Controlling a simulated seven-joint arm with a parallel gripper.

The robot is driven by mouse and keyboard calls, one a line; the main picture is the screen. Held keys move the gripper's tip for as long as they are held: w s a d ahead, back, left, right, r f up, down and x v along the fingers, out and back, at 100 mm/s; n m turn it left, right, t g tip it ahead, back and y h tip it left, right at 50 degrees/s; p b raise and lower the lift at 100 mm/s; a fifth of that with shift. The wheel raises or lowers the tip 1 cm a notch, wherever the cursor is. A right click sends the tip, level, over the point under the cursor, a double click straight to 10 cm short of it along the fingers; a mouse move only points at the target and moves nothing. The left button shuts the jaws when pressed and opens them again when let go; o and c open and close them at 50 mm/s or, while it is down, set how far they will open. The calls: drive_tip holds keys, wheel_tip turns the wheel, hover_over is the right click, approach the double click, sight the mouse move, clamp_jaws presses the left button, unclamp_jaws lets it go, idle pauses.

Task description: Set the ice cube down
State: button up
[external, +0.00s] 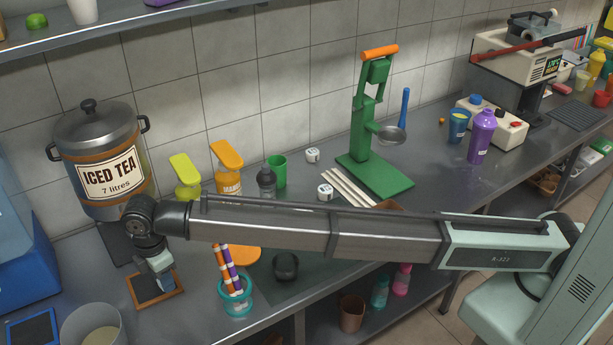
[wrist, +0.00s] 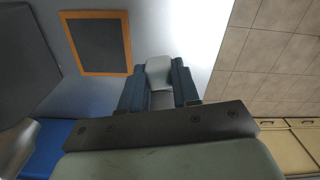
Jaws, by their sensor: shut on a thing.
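My gripper (external: 164,281) points down at the left end of the counter, in front of the iced tea urn. It is shut on a pale, whitish ice cube (wrist: 159,68), seen between the two blue-grey fingers in the wrist view. In the external view I cannot make out the cube. A dark, wood-framed board (external: 147,302) lies under or just behind the gripper there. I cannot tell the cube's height above the counter.
The iced tea urn (external: 93,150) stands behind my gripper. A teal cup with striped straws (external: 236,302) is to its right, a clear container (external: 92,330) to its front left and a blue bin (external: 40,285) to its left. The counter's front edge and tiled floor (wrist: 275,60) are close by.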

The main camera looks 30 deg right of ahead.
wheel_tip(320, 180, up, 17)
drive_tip(key=shift+m, duration=0.7)
drive_tip(key=w+d, duration=0.7)
drive_tip(key=d, duration=0.2)
drive_tip(key=w+d, duration=0.8)
drive_tip(key=d, duration=0.2)
drive_tip(key=w+d, duration=0.8)
drive_tip(key=d, duration=0.2)
drive_tip(key=shift+w+d+f, duration=0.2)
drive_tip(key=shift+d+f, duration=0.05)
drive_tip(key=w+d, duration=0.5)
drive_tip(key=d, duration=0.8)
drive_tip(key=m, duration=0.1)
hover_over(300, 175)
wheel_tip(300, 175, down, 17)
drive_tip(key=shift+s+f, duration=0.1)
drive_tip(key=shift+f, duration=5.5)
